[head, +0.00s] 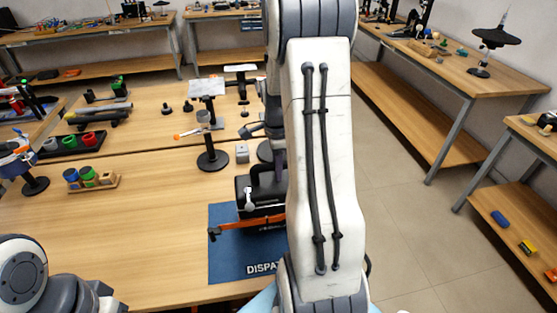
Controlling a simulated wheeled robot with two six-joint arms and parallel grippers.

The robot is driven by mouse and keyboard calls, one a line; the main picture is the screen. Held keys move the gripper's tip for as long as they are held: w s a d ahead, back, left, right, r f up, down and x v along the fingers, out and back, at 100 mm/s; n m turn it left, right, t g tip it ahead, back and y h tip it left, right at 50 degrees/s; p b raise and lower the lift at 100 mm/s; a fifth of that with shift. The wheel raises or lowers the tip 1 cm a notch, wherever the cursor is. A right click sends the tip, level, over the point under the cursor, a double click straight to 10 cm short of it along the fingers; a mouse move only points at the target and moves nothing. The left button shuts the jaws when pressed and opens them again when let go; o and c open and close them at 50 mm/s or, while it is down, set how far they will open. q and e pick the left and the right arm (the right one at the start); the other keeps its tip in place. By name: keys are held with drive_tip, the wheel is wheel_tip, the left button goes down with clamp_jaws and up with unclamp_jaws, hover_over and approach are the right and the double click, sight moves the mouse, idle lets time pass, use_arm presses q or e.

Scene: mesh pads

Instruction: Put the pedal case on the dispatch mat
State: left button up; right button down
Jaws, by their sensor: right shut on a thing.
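The pedal case (260,193) is a black case with a raised handle, near the middle of the head view. It is over the far part of the blue dispatch mat (228,266); I cannot tell whether it touches the mat. My right gripper (278,166) is shut at the case's handle, coming from above. My right arm hides the case's right side, most of the fingers and the mat's right part. My left arm shows only in part at the bottom left, and its gripper is not in view.
An orange bar (240,225) with dark ends crosses the mat in front of the case. A stand with a black round base (213,160) and a small grey block (242,153) are behind. A cup rack (91,181) stands left. The wooden table (130,235) is clear front left.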

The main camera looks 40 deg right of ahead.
drive_tip(key=shift+f, duration=0.75)
drive_tip(key=c, duration=0.6)
unclamp_jaws()
